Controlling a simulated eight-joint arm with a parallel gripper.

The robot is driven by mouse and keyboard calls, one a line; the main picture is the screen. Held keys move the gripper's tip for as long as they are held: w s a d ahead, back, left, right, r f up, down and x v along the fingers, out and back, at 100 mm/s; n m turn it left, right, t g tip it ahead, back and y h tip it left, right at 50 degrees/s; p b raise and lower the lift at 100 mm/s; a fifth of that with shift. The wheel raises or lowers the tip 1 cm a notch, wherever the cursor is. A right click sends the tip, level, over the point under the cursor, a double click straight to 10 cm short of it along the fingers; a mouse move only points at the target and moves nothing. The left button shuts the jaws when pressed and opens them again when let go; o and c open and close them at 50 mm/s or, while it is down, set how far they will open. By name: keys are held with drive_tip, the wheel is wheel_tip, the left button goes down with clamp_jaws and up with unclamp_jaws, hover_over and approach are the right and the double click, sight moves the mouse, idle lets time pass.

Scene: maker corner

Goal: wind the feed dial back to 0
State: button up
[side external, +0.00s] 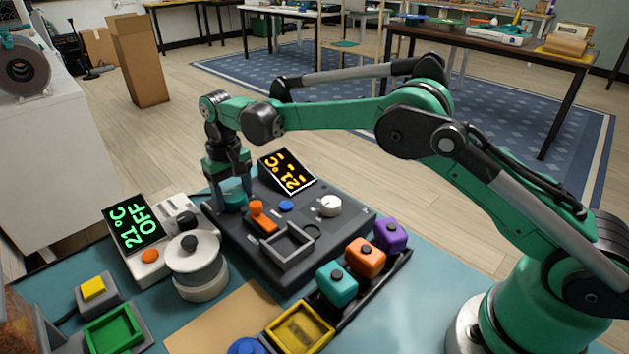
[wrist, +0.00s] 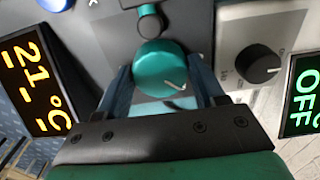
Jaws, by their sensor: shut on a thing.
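A teal dial (wrist: 158,68) with a white pointer mark sits on the dark control panel (side external: 345,237). In the wrist view the mark points toward the lower right. My gripper (wrist: 163,85) is shut on the dial, with one finger on each side. In the side view my gripper (side external: 229,190) points down over the panel's back left corner, and the teal dial (side external: 236,195) shows partly between its fingers. No readable scale or 0 mark shows around the dial. The panel's tilted display (side external: 287,172) shows 21 °C and dashes in amber.
The panel also has an orange lever (side external: 257,209), a blue button (side external: 286,206) and a white knob (side external: 329,205). A pale device (side external: 180,222) with a green 21 °C OFF display stands close on the left. Teal, orange and purple blocks (side external: 365,257) sit in a rack in front.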

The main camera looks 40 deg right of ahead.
sight(234, 194)
drive_tip(key=n, duration=0.4)
drive_tip(key=shift+n, duration=2.6)
drive_tip(key=o, duration=1.3)
drive_tip(key=shift+r, duration=2.85)
